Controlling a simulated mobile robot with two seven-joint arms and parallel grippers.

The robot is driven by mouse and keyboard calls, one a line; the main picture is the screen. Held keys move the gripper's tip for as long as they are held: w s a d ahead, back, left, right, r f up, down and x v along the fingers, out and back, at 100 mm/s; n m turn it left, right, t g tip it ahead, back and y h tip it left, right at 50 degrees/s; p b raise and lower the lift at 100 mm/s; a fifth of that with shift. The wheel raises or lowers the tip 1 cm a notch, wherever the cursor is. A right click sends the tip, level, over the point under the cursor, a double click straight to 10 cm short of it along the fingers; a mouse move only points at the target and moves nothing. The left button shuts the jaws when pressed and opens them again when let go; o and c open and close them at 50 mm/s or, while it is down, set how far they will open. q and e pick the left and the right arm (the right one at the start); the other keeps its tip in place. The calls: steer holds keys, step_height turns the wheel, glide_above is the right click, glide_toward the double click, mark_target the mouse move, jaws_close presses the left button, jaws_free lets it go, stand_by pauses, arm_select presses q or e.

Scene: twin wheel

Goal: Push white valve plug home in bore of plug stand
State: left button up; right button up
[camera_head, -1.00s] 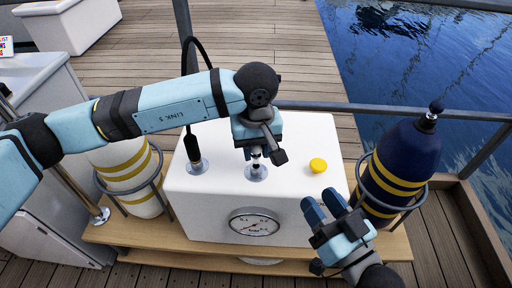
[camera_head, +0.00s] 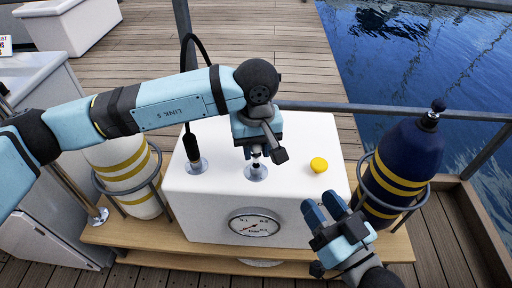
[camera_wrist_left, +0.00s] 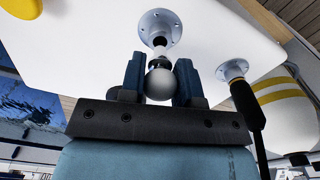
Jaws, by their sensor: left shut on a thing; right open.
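The plug stand is a round metal flange (camera_head: 256,173) on top of the white box; its bolted plate also shows in the left wrist view (camera_wrist_left: 159,26). A dark ring and short shank lie between the ball and the flange, in line with the bore; how deep the plug sits is hard to tell. My left gripper (camera_wrist_left: 160,76) is shut on the plug, just above the stand. My right gripper (camera_head: 325,207) is open and empty at the box's front right.
The white box (camera_head: 215,215) carries a pressure gauge (camera_head: 254,227). A yellow cap (camera_head: 319,164) lies on its top, right of the stand. A black-handled hose fitting (camera_head: 192,150) stands left. A navy cylinder (camera_head: 402,160) and a white one (camera_head: 125,170) flank the box.

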mark_target(256, 161)
arm_select(q)
steer(key=shift+f+b, duration=1.65)
steer(key=shift+f, duration=0.05)
arm_select(e)
steer(key=shift+f, duration=1.8)
arm_select(q)
steer(key=o, duration=1)
steer(key=shift+c, duration=0.2)
arm_select(e)
steer(key=shift+a+r, duration=0.1)
arm_select(q)
steer(key=shift+r, duration=0.35)
step_height(256, 161, up, 13)
steer(key=p, duration=0.4)
steer(key=shift+r, duration=0.15)
arm_select(e)
steer(key=shift+y, duration=0.4)
step_height(256, 161, up, 6)
steer(key=shift+a+f, duration=0.15)
steer(key=shift+f, duration=0.1)
steer(key=shift+s, duration=0.15)
